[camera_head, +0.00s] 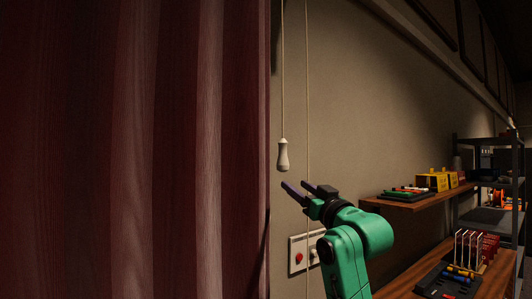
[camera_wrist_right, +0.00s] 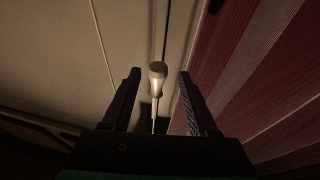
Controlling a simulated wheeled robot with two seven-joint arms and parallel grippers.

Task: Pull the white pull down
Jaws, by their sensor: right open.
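The white pull (camera_head: 283,155) hangs on a thin cord in front of the wall, beside the curtain's right edge, in the head view. In the right wrist view the white pull (camera_wrist_right: 157,72) shows between the two fingers, with no finger touching it. My right gripper (camera_head: 304,190) is open and empty, a little below and to the right of the pull in the head view. Its fingers also show in the right wrist view (camera_wrist_right: 158,88), apart on both sides of the pull. My left gripper is not in view.
A dark red curtain (camera_head: 140,150) fills the left of the head view. A second thin cord (camera_head: 308,110) hangs right of the pull. A wall plate with a red button (camera_head: 299,258) is below. Wooden shelves (camera_head: 410,203) with tools stand at the right.

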